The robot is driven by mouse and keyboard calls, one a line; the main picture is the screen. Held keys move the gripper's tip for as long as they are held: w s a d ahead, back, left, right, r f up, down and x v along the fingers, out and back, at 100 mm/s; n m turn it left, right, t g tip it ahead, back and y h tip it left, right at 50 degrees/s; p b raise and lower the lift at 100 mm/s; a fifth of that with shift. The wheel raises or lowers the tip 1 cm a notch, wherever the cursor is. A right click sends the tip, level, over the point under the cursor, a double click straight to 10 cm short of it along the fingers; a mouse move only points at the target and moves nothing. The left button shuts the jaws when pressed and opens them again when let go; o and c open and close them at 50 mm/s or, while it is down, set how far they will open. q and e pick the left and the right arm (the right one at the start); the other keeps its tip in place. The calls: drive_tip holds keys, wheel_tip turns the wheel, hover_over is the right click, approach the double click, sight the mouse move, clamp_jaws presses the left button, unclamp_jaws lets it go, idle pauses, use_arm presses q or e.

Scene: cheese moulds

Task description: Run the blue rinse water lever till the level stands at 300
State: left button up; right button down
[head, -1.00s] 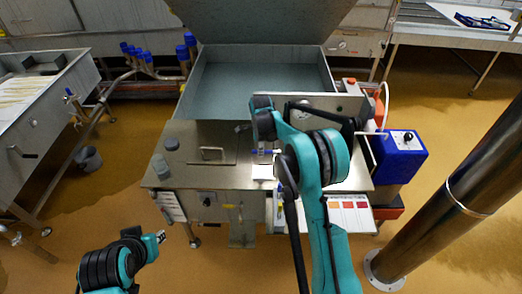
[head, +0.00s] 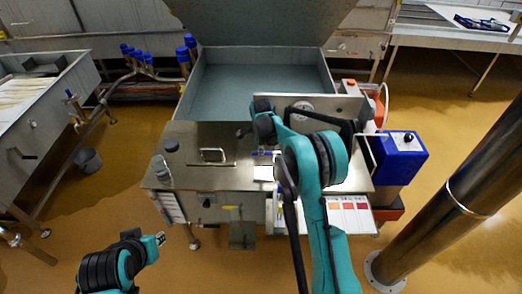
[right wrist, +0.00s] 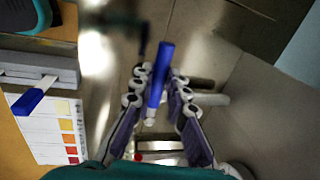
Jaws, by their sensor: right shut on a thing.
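My right gripper (right wrist: 160,82) is shut on a blue lever (right wrist: 163,60), whose blue handle stands between the finger pads in the right wrist view. In the head view a small blue piece of the lever (head: 263,153) shows beside my right arm, which hides the right gripper. An open steel vat (head: 190,104) with a grey-blue inside stands behind the worktop. I cannot make out a level scale or the 300 mark. My left gripper (head: 160,239) hangs empty at the lower left, away from the bench; its opening is too small to judge.
A clear jar (head: 160,169) and a dark lid (head: 171,145) are on the left of the steel worktop (head: 225,176). A blue box (head: 400,155) stands at the right, with a colour chart (head: 350,217) in front. A steel post (head: 440,195) rises at the far right.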

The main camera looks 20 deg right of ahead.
drive_tip(key=s+d+n+g+y+b, duration=0.1)
drive_tip(key=s+d+n, duration=0.4)
drive_tip(key=n, duration=1.1)
drive_tip(key=shift+s+n+y, duration=0.3)
drive_tip(key=shift+s+y, duration=0.5)
drive_tip(key=shift+s, duration=0.8)
drive_tip(key=c, duration=1.5)
unclamp_jaws()
drive_tip(key=v, duration=1.2)
drive_tip(key=shift+w+d, duration=0.1)
drive_tip(key=shift+w, duration=0.05)
